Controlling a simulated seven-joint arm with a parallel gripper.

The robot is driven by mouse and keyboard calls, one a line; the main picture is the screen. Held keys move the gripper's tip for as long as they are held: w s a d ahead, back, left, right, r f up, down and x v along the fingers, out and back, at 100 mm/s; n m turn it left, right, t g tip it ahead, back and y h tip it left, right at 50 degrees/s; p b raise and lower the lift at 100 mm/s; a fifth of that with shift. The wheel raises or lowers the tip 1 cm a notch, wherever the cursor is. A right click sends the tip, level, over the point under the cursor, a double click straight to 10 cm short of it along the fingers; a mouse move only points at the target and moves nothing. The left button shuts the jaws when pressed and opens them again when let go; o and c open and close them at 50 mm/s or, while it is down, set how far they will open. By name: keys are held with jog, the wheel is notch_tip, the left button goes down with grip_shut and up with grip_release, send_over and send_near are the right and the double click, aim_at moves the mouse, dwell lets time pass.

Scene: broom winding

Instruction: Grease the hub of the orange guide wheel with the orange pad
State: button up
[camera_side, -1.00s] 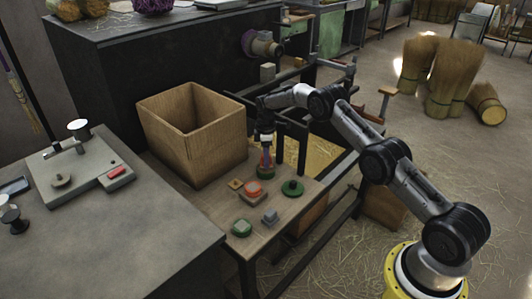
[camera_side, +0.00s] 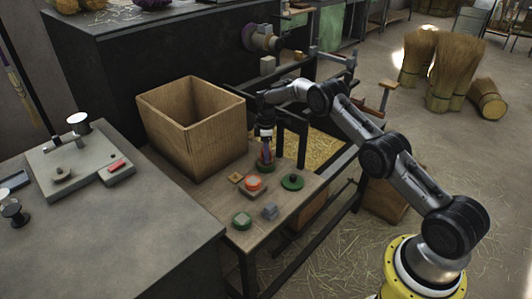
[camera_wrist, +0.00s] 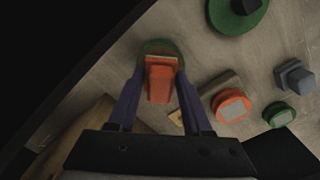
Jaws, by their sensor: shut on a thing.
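My gripper (camera_wrist: 160,92) points down over the bench, its two blue-purple fingers shut on an orange block, the orange pad (camera_wrist: 160,82). A green round base (camera_wrist: 158,47) shows around and below the pad; I cannot tell whether they touch. In the side view my gripper (camera_side: 266,160) is low over the far part of the small bench, and its fingers mostly hide the pad. An orange disc with a pale top (camera_side: 253,183) sits on a small block beside it, also in the wrist view (camera_wrist: 232,105). I cannot tell whether this is the orange guide wheel.
A green disc with a dark hub (camera_side: 292,182) lies to the right. A green disc with a pale top (camera_side: 241,221) and a grey block (camera_side: 270,212) stand nearer the front. A tall wooden box (camera_side: 195,135) stands close on the left. Dark posts (camera_side: 303,140) rise behind.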

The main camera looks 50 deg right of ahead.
jog(key=shift+f, duration=0.55)
dwell(1.2)
jog(key=shift+r, duration=0.1)
jog(key=shift+r, duration=3.45)
